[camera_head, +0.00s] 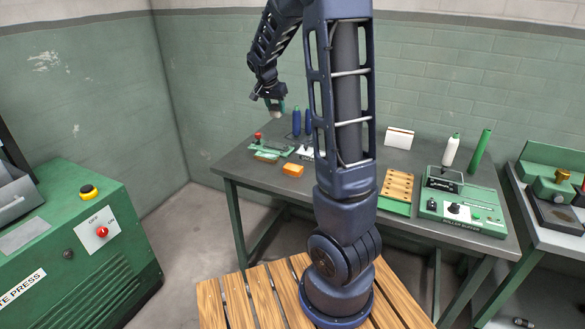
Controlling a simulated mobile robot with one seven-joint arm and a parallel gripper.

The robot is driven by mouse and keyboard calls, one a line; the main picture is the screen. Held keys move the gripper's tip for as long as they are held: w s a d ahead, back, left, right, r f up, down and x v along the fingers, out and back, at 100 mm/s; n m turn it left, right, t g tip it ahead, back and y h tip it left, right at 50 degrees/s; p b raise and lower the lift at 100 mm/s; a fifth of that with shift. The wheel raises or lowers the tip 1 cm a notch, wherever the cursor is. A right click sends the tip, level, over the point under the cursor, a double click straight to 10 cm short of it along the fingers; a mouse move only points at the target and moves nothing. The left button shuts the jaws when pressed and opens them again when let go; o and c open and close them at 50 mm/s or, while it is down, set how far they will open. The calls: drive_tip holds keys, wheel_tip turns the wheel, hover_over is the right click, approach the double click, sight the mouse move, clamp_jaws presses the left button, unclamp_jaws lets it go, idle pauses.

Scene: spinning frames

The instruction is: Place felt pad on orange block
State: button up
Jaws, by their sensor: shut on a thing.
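My gripper (272,100) hangs in the air above the back left part of the grey workbench (240,170). It is shut on a small pale piece with some green at its top (277,112), which I take for the felt pad, though it is too small to be sure. The orange block (293,170) lies on the bench near its front left edge, below and slightly right of my gripper. Clear air separates the held piece from the block.
A red-knobbed green fixture (260,140) and blue bottles (296,122) stand behind the block. My arm's column hides the bench middle. A wooden board (398,186), a green control box (462,212), a white bottle (450,151) and a green bottle (479,150) are at the right.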

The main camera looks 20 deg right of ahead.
hover_over(295, 165)
drive_tip(key=a, duration=0.2)
drive_tip(key=s, duration=0.1)
drive_tip(key=f, duration=2)
drive_tip(key=shift+d+f, duration=0.2)
drive_tip(key=shift+d, duration=0.15)
drive_tip(key=shift+f, duration=0.1)
drive_tip(key=o, duration=1)
drive_tip(key=shift+c, duration=0.2)
